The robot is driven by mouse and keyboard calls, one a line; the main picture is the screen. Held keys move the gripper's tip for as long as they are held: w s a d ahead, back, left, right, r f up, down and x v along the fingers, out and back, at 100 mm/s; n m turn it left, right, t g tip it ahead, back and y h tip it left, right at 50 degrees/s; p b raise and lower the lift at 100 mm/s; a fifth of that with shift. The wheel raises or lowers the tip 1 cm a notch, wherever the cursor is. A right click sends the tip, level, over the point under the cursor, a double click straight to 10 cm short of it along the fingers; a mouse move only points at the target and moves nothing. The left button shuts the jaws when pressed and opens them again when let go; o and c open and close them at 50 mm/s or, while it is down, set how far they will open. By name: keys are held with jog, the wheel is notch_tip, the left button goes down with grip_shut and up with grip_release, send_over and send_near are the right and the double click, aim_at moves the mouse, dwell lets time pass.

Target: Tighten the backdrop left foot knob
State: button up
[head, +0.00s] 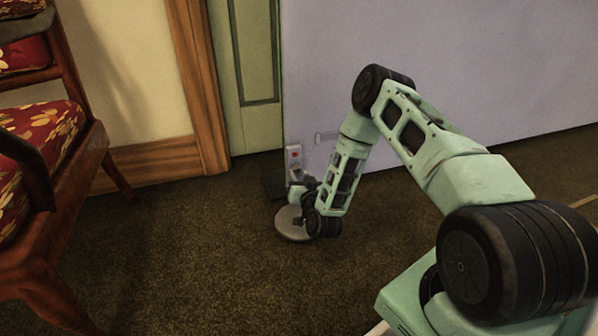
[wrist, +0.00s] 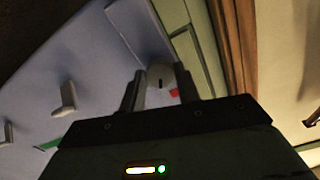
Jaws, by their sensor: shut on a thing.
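The backdrop (head: 430,80) is a large pale lilac panel standing on the carpet; its lower left corner is beside my gripper (head: 303,188). In the wrist view my gripper (wrist: 159,72) has its two dark fingers on either side of a round grey knob (wrist: 161,77) with a dark line on its face, and is shut on it. A small red mark shows just beside the knob. In the head view the knob and fingertips are mostly hidden by my wrist. A pale plate with a red mark (head: 294,155) stands just above my gripper.
A grey disc (head: 289,227) lies low by my wrist. A wooden chair with red flowered upholstery (head: 40,130) stands at the left. A green door panel (head: 250,60) and wooden trim (head: 198,80) are behind. Pale pegs (wrist: 66,99) stick out from the backdrop. Carpet between chair and gripper is clear.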

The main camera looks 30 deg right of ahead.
jog(key=m+p, duration=0.4)
jog(key=shift+s+a+r+m, duration=0.1)
jog(key=shift+r+m, duration=0.05)
jog(key=shift+m, duration=0.25)
jog(key=m+p, duration=0.2)
jog(key=m, duration=0.1)
jog(key=shift+m+p, duration=0.3)
jog(key=shift+p, duration=0.1)
jog(key=m+p, duration=0.2)
jog(key=m, duration=0.2)
jog(key=m+p, duration=0.1)
jog(key=m, duration=0.3)
jog(key=shift+a+m, duration=0.1)
jog(key=shift+m, duration=0.2)
jog(key=shift+p, duration=0.3)
jog(key=o, duration=1)
